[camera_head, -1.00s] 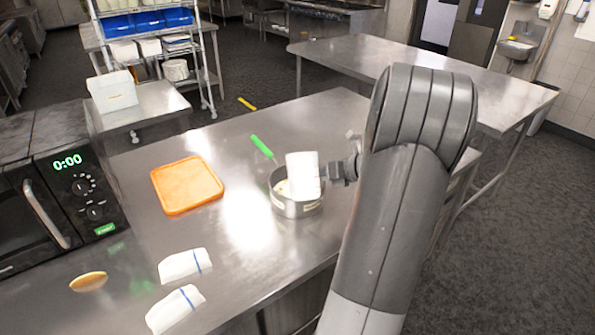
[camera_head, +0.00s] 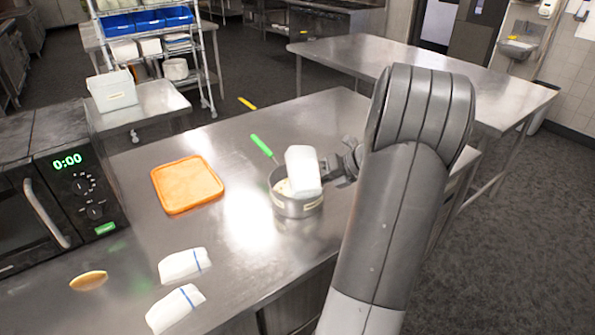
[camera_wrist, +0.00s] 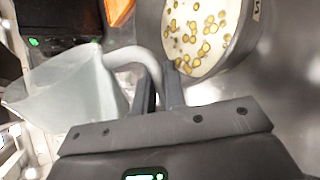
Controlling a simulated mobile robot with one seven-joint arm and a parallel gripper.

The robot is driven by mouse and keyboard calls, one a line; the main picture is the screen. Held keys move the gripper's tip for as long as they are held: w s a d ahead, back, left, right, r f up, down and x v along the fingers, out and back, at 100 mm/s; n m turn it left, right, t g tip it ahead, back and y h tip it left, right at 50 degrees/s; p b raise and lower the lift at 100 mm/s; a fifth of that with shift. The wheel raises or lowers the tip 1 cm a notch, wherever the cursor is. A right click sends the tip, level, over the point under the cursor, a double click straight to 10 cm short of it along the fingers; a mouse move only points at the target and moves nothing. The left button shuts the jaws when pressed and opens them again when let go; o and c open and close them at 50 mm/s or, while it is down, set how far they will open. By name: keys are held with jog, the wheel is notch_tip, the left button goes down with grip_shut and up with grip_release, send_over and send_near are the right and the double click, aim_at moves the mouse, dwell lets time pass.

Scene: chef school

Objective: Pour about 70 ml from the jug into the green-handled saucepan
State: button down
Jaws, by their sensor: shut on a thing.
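The white jug (camera_head: 303,168) is held tilted over the green-handled saucepan (camera_head: 299,208). My gripper (camera_head: 345,168) is shut on the jug's handle, to the right of the pan. In the wrist view the jug (camera_wrist: 75,92) is at the left, and the gripper fingers (camera_wrist: 160,92) close on its curved handle. The saucepan also shows there at the top (camera_wrist: 252,30), holding a whitish content with several small yellowish round pieces. The pan's green handle (camera_head: 262,145) points to the back left. I cannot make out a stream of liquid; the jug hides part of the pan.
An orange tray or board (camera_head: 187,184) lies left of the pan. Two folded white cloths (camera_head: 183,264) and a small brown oval thing (camera_head: 88,281) lie at the front left. A microwave (camera_head: 55,195) stands at the far left. The counter behind the pan is clear.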

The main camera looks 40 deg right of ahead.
jog(key=shift+s+a+r, duration=0.1)
jog(key=shift+r, duration=0.35)
jog(key=shift+s+r+m+g, duration=0.1)
jog(key=shift+r+m+g, duration=0.2)
jog(key=shift+g, duration=0.1)
jog(key=shift+r, duration=0.1)
dwell(0.4)
jog(key=shift+w+f+m+g+y+p, duration=0.3)
jog(key=shift+g+y+p, duration=0.1)
jog(key=shift+p, duration=0.2)
jog(key=shift+s, duration=0.2)
dwell(0.5)
jog(key=shift+w+f+p, duration=0.1)
jog(key=shift+p, duration=0.2)
dwell(0.4)
